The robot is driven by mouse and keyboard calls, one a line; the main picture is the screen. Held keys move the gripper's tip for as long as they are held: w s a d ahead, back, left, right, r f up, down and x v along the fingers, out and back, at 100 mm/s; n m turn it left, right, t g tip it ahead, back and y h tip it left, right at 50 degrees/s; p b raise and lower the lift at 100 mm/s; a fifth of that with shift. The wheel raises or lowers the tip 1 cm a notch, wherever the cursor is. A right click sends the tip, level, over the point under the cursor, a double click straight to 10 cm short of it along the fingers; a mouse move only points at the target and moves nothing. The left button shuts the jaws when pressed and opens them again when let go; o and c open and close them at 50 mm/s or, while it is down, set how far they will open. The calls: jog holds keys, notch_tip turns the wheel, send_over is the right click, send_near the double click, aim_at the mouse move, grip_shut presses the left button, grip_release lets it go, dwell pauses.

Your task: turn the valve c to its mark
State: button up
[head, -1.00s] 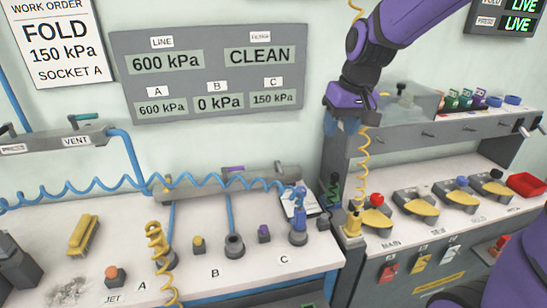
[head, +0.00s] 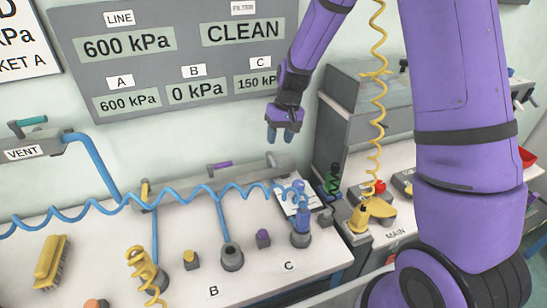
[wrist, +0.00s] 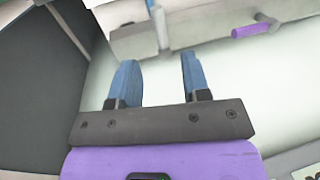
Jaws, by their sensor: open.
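A grey pipe bar (head: 180,183) runs along the back of the bench and carries the valve levers. The pale grey lever (head: 271,160) at its right end, in line with bench label C, appears to be valve c; it stands upright. In the wrist view the pale lever (wrist: 160,28) shows near the top, beyond the fingers. My gripper (head: 281,135) is open and empty, with its blue fingers pointing down above that lever, apart from it. The two fingers (wrist: 154,80) also show spread in the wrist view. I cannot make out the valve's mark.
A purple lever (head: 219,167) lies along the bar, and a yellow lever (head: 145,190) stands at its left. A blue coiled hose (head: 80,213) crosses in front to a blue fitting (head: 299,212). A grey cabinet (head: 350,110) stands close at the right.

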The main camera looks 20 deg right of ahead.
aim_at(274, 161)
jog(key=f, duration=0.2)
jog(key=a+f, duration=0.1)
jog(key=f, duration=0.5)
jog(key=shift+a, duration=0.3)
jog(key=shift+c, duration=0.3)
grip_shut()
